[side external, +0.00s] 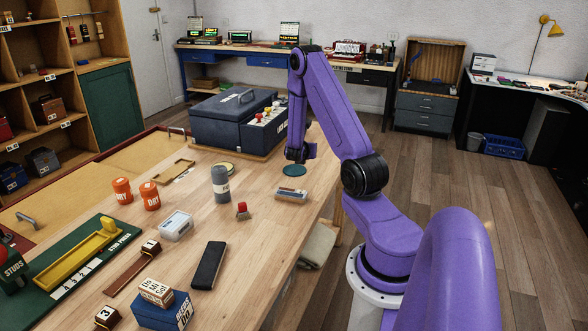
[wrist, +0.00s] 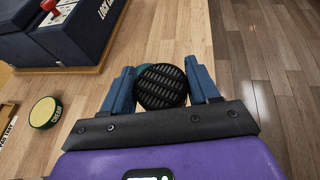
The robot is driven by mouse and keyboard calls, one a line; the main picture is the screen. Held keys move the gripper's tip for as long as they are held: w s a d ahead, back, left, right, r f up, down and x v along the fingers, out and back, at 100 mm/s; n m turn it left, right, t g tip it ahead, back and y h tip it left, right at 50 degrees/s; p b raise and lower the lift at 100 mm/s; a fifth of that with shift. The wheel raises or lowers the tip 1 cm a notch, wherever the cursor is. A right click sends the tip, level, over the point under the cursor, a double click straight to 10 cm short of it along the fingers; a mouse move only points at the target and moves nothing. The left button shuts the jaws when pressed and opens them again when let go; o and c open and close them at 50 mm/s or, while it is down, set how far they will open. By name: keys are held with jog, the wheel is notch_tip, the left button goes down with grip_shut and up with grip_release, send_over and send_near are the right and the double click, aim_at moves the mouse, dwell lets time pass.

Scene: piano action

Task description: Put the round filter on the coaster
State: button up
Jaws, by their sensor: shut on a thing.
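The round filter (wrist: 162,88) is a black disc with a ribbed face. In the wrist view it sits between the two blue fingers of my gripper (wrist: 161,86), which is shut on it. In the wrist view a sliver of teal shows behind the filter's upper left edge; the filter hides the rest. The filter cannot be made out clearly in the side view, so the gap to the coaster cannot be told.
A dark blue case (side external: 232,117) with red knobs stands behind and left of the coaster. The table edge drops to the floor on the right.

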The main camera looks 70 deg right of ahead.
jog(key=w+d+f, duration=0.4)
jog(key=w+d, duration=0.1)
jog(key=d, duration=0.2)
send_over(295, 169)
jog(key=f, duration=0.5)
jog(key=shift+s+a+f, duration=0.1)
jog(key=shift+a+f, duration=0.05)
jog(key=shift+a, duration=0.1)
jog(key=shift+d+f, duration=0.15)
jog(key=shift+f, duration=1.6)
jog(key=shift+f, duration=0.2)
jog(key=o, duration=1)
jog(key=shift+o, duration=0.2)
jog(key=shift+r, duration=0.15)
